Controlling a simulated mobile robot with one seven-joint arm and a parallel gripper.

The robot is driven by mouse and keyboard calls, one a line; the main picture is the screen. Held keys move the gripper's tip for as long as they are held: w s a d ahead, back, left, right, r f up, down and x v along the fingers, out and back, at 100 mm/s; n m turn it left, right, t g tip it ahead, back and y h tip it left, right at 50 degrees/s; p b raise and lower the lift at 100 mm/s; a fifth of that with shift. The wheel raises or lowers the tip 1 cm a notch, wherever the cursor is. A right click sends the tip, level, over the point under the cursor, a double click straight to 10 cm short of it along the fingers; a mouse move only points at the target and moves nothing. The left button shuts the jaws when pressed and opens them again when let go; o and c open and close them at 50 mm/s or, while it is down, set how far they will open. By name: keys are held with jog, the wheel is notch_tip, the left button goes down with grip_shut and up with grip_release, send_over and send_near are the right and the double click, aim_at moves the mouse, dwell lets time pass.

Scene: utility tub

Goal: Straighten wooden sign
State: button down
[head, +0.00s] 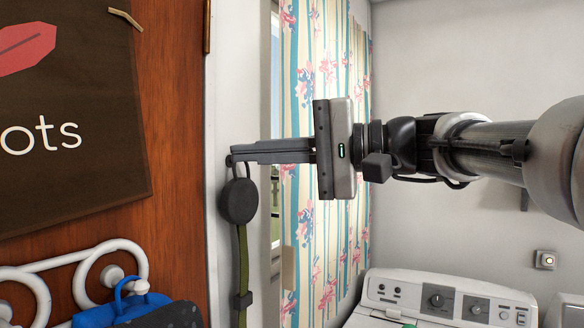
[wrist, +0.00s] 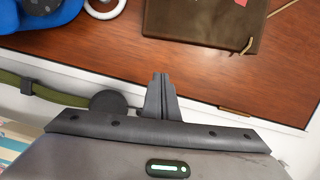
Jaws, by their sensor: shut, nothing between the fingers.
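A dark brown sign (head: 75,120) with white lettering and a red shape hangs on the reddish-brown wooden panel at the left of the head view. It is tilted: its lower edge slopes up to the right. The left part is cut off. In the wrist view part of the sign (wrist: 205,25) shows at the top. My gripper (head: 232,154) is shut and empty, its fingers pointing left toward the panel. It is to the right of the sign and apart from it. In the wrist view the closed fingertips (wrist: 161,76) point up toward the panel.
A black disc (head: 238,201) on a green strap (head: 242,265) hangs close by my fingertips. White curled hooks (head: 115,262) and a blue item (head: 125,306) are below the sign. A floral curtain (head: 310,230) and a white machine (head: 440,298) are to the right.

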jog(key=x, duration=0.3)
jog(key=p+x, duration=0.1)
jog(key=x, duration=0.2)
jog(key=p+x, duration=0.1)
jog(key=x, duration=0.2)
jog(key=shift+s+a+r, duration=0.2)
jog(key=shift+r, duration=0.15)
jog(key=shift+s+a+f, duration=0.25)
jog(key=shift+s+a, duration=0.75)
jog(key=shift+s, duration=0.25)
jog(key=shift+s+a+f+p, duration=0.2)
jog(key=shift+s+a+p, duration=0.05)
jog(key=shift+s+p, duration=0.1)
